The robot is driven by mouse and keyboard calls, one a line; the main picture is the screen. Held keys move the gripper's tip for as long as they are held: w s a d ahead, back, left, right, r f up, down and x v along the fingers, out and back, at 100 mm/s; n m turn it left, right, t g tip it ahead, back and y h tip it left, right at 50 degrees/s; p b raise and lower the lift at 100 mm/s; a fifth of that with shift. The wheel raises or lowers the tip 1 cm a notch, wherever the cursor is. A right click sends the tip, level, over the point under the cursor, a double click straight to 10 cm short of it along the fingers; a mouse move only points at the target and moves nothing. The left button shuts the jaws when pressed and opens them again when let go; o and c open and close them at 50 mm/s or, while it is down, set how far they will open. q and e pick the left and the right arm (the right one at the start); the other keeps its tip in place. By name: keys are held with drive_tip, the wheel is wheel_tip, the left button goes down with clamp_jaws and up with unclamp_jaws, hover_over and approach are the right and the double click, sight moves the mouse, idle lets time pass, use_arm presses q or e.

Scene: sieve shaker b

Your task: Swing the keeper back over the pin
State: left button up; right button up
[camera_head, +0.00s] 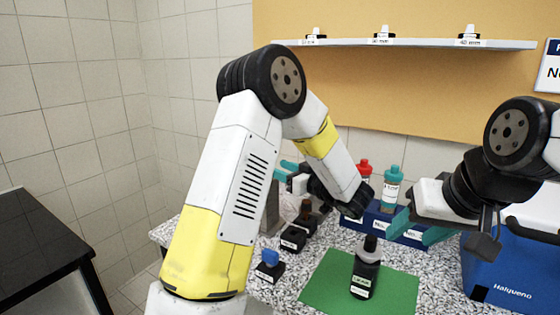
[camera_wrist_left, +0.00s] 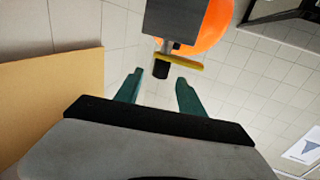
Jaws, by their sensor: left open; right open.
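In the left wrist view a yellow bar (camera_wrist_left: 180,60), which looks like the keeper, hangs below a grey block (camera_wrist_left: 175,20). A short dark knob (camera_wrist_left: 161,68) sits at its left end; I cannot tell whether this is the pin. My left gripper is open, its teal fingertips (camera_wrist_left: 158,86) apart just below the knob, with no clear contact. In the head view the left gripper (camera_head: 287,167) is mostly hidden behind my left arm, and I cannot make out the keeper there. My right gripper (camera_head: 418,228) is open and empty at the right, above the bench.
An orange round part (camera_wrist_left: 208,28) is behind the grey block. A dark bottle (camera_head: 366,268) stands on a green mat (camera_head: 325,279). Small dark-based items, red- and teal-capped bottles (camera_head: 391,187) and a blue box (camera_head: 510,268) crowd the bench (camera_head: 270,298). A shelf (camera_head: 430,43) is above.

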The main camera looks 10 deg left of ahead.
use_arm(q)
drive_tip(key=x, duration=0.8)
clamp_jaws()
